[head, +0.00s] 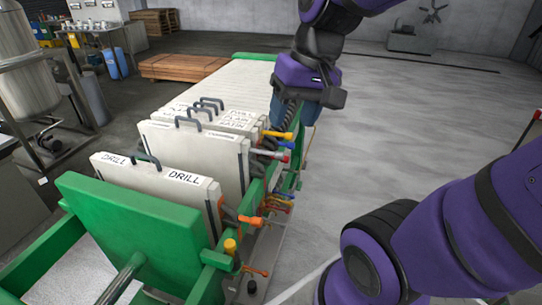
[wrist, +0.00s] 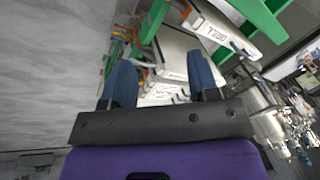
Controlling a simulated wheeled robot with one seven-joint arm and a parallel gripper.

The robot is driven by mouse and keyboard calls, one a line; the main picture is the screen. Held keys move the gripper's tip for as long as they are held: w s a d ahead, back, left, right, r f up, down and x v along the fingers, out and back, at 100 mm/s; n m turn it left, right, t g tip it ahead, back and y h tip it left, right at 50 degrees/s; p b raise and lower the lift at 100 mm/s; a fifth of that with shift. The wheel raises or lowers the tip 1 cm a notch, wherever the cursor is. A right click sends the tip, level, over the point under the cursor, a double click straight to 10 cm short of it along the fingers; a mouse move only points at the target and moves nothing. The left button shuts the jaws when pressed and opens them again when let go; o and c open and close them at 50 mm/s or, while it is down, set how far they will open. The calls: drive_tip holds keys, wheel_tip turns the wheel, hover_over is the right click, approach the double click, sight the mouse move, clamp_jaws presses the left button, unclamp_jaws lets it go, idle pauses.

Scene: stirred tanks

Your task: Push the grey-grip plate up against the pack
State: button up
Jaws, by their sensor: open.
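A white plate with a dark grey grip and DRILL labels (head: 150,190) stands upright in the green frame, nearest to me. All the grips look dark grey, so I cannot tell for sure that this is the grey-grip plate. The pack (head: 232,125) of white plates stands behind it, with a gap between. The DRILL plate also shows in the wrist view (wrist: 208,30), with pack plates (wrist: 175,55) below it. My gripper (head: 300,108) is above the frame's right side, beyond the pack's near plates. Its blue fingers (wrist: 162,80) are apart and hold nothing.
A green end plate (head: 130,225) stands in front of the DRILL plate. Coloured taps and hoses (head: 270,150) stick out along the right side. A metal tank (head: 25,65) stands at left. The grey floor (head: 400,130) at right is clear.

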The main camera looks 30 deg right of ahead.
drive_tip(key=w+d+f+m+g+y, duration=0.1)
drive_tip(key=w+f+m+g+y, duration=0.1)
drive_tip(key=w+f+m+y, duration=0.4)
drive_tip(key=m+t+y, duration=0.3)
drive_tip(key=m+t, duration=1.1)
drive_tip(key=m, duration=0.4)
approach(278, 155)
drive_tip(key=w+f, duration=0.1)
drive_tip(key=x, duration=1)
drive_tip(key=shift+w+r, duration=0.15)
drive_tip(key=shift+w, duration=0.3)
drive_tip(key=shift+a, duration=0.1)
clamp_jaws()
drive_tip(key=shift+w+d, duration=0.55)
drive_tip(key=shift+d, duration=0.2)
drive_tip(key=shift+w+d, duration=0.5)
drive_tip(key=shift+d, duration=0.2)
